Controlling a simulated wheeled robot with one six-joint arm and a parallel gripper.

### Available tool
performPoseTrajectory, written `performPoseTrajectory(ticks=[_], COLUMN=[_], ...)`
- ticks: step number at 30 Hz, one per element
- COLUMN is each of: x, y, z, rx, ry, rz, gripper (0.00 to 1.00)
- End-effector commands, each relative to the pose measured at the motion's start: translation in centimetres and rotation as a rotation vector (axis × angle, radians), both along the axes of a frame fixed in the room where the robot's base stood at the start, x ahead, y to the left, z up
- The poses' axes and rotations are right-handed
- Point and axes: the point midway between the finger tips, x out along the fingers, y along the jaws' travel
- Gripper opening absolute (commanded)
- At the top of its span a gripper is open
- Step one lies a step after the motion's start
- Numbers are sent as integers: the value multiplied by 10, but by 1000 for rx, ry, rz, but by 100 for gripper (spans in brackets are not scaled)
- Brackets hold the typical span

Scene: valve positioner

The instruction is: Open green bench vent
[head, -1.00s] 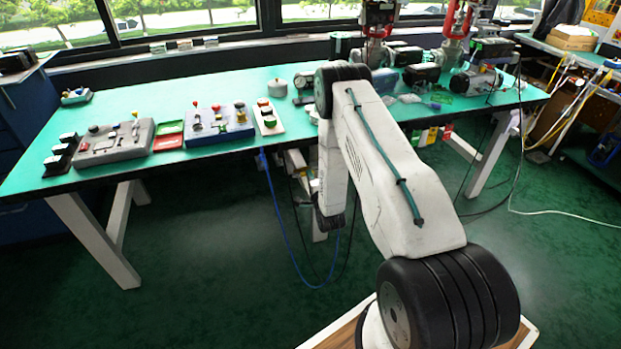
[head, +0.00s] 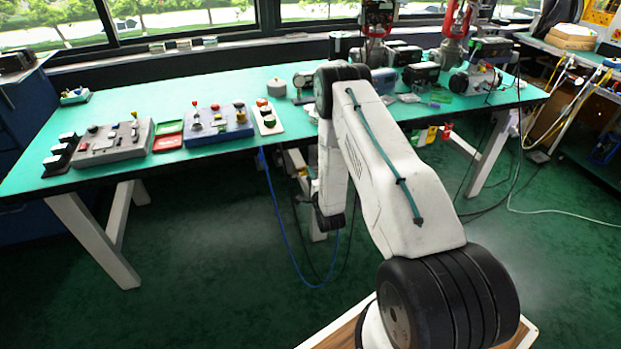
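The green bench (head: 250,85) stands across the view, its top holding several control units. A blue control box (head: 218,133) carries small knobs and levers in several colours. To its right is a white plate (head: 278,127) with a column of coloured buttons. To its left is a grey control box (head: 112,148) with small levers and knobs. I cannot tell which small part is the green vent. My white and black arm rises in front of the bench's middle and bends down at its elbow. My gripper is not visible; my arm hides part of the bench.
Red and green trays (head: 168,135) lie between the two boxes. Black blocks (head: 62,150) sit at the left front edge. Valve actuators (head: 422,75) crowd the bench's right rear. A blue cable (head: 283,230) hangs below the front edge. The floor at left front is clear.

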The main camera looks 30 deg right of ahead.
Motion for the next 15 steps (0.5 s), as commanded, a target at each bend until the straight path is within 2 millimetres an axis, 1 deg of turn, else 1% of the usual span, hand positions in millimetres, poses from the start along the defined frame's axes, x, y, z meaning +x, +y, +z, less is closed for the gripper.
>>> performPoseTrajectory(ticks=[5, 8, 11, 15], x=[0, -7, -22, -46], y=[1, 2, 6, 13], z=[1, 0, 0, 0], rx=[0, 0, 0, 1], ry=[-1, -1, 1, 2], rz=[1, 1, 1, -1], gripper=[31, 31, 31, 31])
